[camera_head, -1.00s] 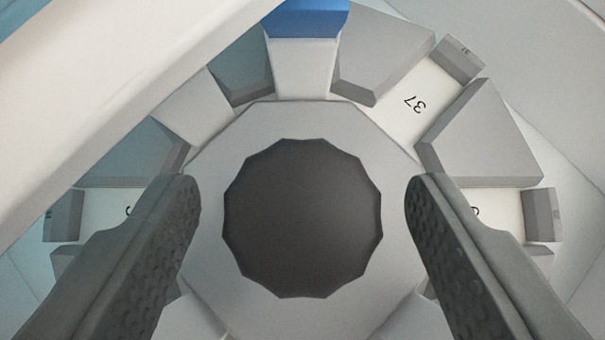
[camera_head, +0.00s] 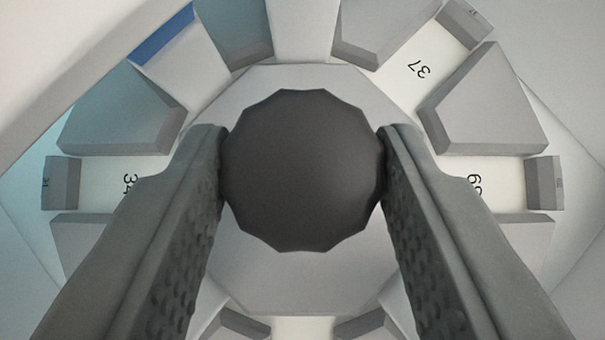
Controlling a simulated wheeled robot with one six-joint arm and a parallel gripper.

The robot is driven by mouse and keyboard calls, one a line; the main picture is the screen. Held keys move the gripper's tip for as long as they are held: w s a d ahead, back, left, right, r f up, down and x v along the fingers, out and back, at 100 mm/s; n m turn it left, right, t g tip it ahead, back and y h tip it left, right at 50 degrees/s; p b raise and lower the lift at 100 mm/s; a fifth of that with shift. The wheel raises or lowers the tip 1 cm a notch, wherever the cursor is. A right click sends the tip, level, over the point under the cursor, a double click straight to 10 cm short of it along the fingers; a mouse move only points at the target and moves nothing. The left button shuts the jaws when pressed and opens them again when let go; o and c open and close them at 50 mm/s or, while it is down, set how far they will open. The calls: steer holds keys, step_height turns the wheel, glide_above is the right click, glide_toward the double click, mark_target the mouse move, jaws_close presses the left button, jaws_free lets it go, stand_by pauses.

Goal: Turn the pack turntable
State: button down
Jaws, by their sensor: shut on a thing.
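The pack turntable (camera_head: 300,272) is a pale grey hub with a dark, many-sided knob (camera_head: 302,170) at its middle. Grey wedge blocks and white numbered slots ring the hub. My gripper (camera_head: 303,165) comes in from the bottom of the view, one finger on each side of the knob. Both fingertips touch the knob's left and right sides, so the gripper is shut on it. The textured inner faces of the fingers show below the knob. Parts of the lower slots are hidden behind the fingers.
A slot marked 34 (camera_head: 110,184) is at the left, and a partly covered numbered slot (camera_head: 497,182) is at the right. A blue piece (camera_head: 163,34) shows at the upper left beside a pale sloping panel (camera_head: 70,50).

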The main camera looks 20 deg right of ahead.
steer(key=shift+d+n+y, duration=0.1)
steer(key=shift+n+y, duration=0.4)
steer(key=shift+n, duration=0.1)
steer(key=shift+d+n+t+y, duration=0.2)
steer(key=shift+n+t+y, duration=0.2)
steer(key=shift+n+y, duration=1.2)
steer(key=shift+d+n+y, duration=0.1)
steer(key=shift+n+y, duration=0.6)
steer(key=shift+n, duration=0.8)
steer(key=shift+n+y, duration=0.5)
steer(key=shift+n, duration=0.1)
steer(key=c, duration=0.8)
jaws_free()
steer(key=v, duration=1.7)
steer(key=shift+w+r, duration=0.1)
steer(key=shift+r, duration=0.3)
